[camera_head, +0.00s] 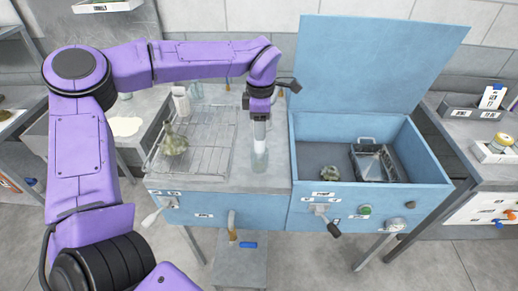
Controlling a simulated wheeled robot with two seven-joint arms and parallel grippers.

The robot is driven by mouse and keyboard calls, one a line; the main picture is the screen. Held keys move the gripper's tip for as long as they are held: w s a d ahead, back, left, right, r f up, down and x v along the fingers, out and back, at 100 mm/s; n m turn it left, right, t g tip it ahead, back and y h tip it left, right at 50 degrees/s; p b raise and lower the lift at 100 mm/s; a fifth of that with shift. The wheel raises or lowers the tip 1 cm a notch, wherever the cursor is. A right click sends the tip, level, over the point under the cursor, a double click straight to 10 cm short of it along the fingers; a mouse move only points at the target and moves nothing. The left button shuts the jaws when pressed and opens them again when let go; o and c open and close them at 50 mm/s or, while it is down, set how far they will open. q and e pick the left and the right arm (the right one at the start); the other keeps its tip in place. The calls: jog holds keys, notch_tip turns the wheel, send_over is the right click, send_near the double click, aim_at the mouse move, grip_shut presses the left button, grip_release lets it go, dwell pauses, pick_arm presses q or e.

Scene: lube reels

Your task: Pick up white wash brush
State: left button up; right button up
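My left arm comes in from the left and bends over the bench, and my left gripper (260,116) points down above the grey worktop, left of the blue box. A pale, narrow upright shape (259,150) shows directly below it. I cannot tell if this is the white wash brush, or whether the fingers are open or closed on it. No white brush can be identified for certain elsewhere. My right gripper is not in view.
A wire rack (205,145) with a greenish lump (174,141) stands left of the gripper. The blue box (428,162) has its lid (375,60) raised and holds a metal basket (373,162) and a small greenish piece (330,174). White containers (181,101) stand behind the rack.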

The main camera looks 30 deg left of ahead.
pick_arm(q)
jog(key=shift+w+f, duration=0.1)
jog(key=shift+w, duration=0.05)
grip_shut()
